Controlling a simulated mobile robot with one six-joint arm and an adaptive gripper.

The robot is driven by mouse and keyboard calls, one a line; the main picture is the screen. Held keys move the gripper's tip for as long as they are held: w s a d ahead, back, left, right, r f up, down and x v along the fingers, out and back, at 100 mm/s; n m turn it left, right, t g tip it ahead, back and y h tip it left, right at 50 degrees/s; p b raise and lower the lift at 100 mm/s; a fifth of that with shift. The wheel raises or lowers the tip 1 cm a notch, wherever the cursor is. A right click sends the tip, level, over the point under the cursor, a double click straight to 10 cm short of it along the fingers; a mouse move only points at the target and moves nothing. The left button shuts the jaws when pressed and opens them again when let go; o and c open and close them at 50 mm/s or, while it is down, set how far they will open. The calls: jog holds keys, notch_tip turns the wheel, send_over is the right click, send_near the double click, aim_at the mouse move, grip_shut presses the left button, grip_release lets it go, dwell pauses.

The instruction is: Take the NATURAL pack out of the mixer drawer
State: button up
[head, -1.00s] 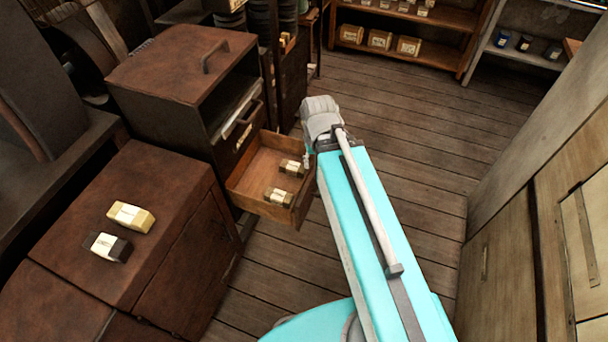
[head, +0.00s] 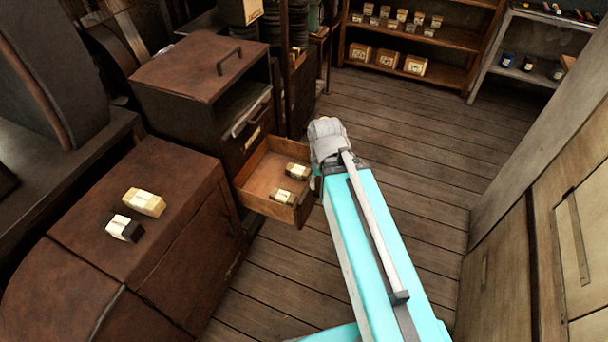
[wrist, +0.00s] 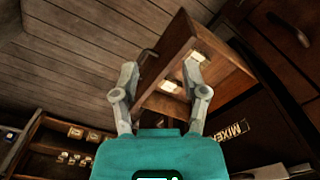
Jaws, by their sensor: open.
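The open mixer drawer (head: 262,167) is a wooden box pulled out of the dark cabinet. It holds two small packs with pale labels: a far one (head: 297,172) and a near one (head: 290,197). Their print is too small to read, so I cannot tell which is NATURAL. In the wrist view the drawer (wrist: 222,82) appears tilted, with packs (wrist: 198,57) and (wrist: 168,86) inside, and a MIXER label (wrist: 230,130) shows beside it. My gripper (wrist: 160,72) is open and empty, its fingers pointing toward the drawer, apparently apart from the packs.
A cream pack (head: 143,201) and a dark-and-white pack (head: 123,228) lie on the brown cabinet top (head: 175,180) at left. The mixer cabinet (head: 200,68) has a handle on top. Shelves (head: 415,40) stand at the back. The plank floor (head: 410,140) right of my arm is clear.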

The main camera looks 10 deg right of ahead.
jog(key=shift+a, duration=0.2)
jog(key=shift+o, duration=0.6)
jog(key=o, duration=0.4)
jog(key=shift+w+a+f, duration=0.1)
jog(key=shift+w+f, duration=0.15)
jog(key=shift+w, duration=0.2)
jog(key=shift+o, duration=0.4)
jog(key=w+a+f+n+b, duration=0.1)
jog(key=w+f+n+b, duration=0.1)
jog(key=w, duration=0.3)
jog(key=shift+w+a+f+b, duration=0.2)
jog(key=shift+w+f+b, duration=0.25)
jog(key=shift+b, duration=0.25)
jog(key=n+b, duration=0.9)
jog(key=b, duration=0.1)
send_over(296, 168)
notch_tip(296, 168, down, 10)
jog(key=shift+w, duration=0.15)
jog(key=shift+f, duration=0.1)
notch_tip(296, 168, down, 8)
jog(key=b, duration=0.8)
jog(key=shift+a+f+b, duration=0.1)
jog(key=shift+f+b, duration=0.15)
jog(key=shift+b, duration=0.05)
